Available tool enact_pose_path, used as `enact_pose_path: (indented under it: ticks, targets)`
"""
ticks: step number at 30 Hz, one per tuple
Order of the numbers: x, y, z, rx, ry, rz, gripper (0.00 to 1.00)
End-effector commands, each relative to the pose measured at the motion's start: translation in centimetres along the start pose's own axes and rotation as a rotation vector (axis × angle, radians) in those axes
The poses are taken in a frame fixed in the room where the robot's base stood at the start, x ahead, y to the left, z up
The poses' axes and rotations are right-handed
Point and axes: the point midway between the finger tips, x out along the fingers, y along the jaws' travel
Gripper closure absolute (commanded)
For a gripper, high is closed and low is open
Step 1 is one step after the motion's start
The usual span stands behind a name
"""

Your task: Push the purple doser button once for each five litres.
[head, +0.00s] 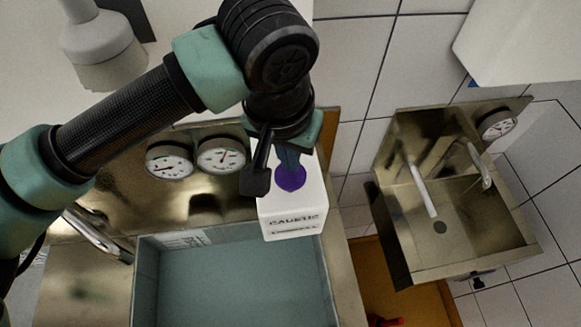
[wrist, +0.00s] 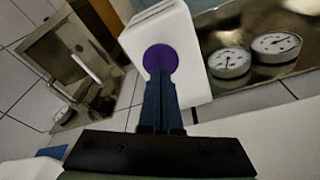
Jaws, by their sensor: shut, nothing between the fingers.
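The purple doser button (head: 291,178) is a round disc on the front of a white box marked CAUSTIC (head: 293,217). In the wrist view the button (wrist: 160,58) is just beyond my fingertips, with the white box (wrist: 190,50) around it. My gripper (head: 288,166) is shut and empty, its fingers pointing at the button. The fingertips (wrist: 160,80) overlap the button's lower edge in the wrist view. I cannot tell whether they touch it or how far it is pressed.
A blue-grey basin (head: 235,285) lies below the box. Two round gauges (head: 221,155) sit left of the box, close to my arm. A steel sink (head: 440,225) with a tap stands at the right. A white fixture (head: 100,45) hangs at the upper left.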

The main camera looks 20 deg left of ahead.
Motion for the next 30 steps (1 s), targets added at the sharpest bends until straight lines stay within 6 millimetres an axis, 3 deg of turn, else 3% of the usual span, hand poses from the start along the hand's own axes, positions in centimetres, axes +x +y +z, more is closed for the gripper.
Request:
enact_pose_path:
  ticks: [13, 30]
  targets:
    - [0.1, 0.0, 0.0, 0.000, 0.000, 0.000, 1.00]
    - [1.8, 0.0, 0.3, 0.000, 0.001, 0.000, 1.00]
